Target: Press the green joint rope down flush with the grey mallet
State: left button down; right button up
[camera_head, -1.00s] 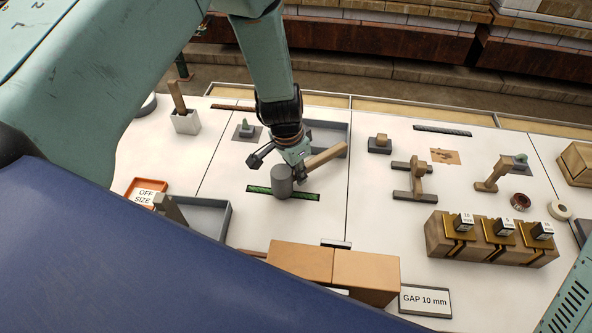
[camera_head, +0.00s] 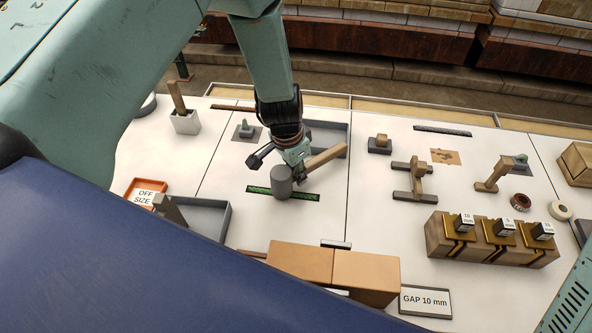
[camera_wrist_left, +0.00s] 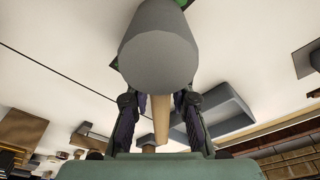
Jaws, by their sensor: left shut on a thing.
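The grey mallet's cylindrical head (camera_head: 282,182) is over the green joint rope (camera_head: 308,196), and its wooden handle (camera_head: 326,156) slants up to the right. The rope lies in a dark strip on the white table; the head hides its middle, and I cannot tell whether they touch. My left gripper (camera_head: 297,168) is shut on the mallet handle just behind the head. In the left wrist view the mallet head (camera_wrist_left: 158,48) fills the top middle, with the handle (camera_wrist_left: 161,118) between the fingers (camera_wrist_left: 158,108). My right gripper is not in view.
A grey tray (camera_head: 334,130) stands behind the mallet. Tan blocks (camera_head: 333,266) stand in front. An orange OFF SIZE tray (camera_head: 143,190) is left, and a wooden gauge block (camera_head: 488,243) is right. White table is clear around the rope.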

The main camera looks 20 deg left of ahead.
pick_arm(q)
jog(key=shift+w+r+p, duration=0.1)
jog(key=shift+r+p, duration=0.55)
jog(key=shift+r, duration=0.3)
jog(key=shift+r+p, duration=1.8)
jog(key=shift+r, duration=0.8)
jog(key=shift+f, duration=0.1)
jog(key=c, duration=1.7)
grip_release()
jog(key=shift+c, duration=0.2)
grip_shut()
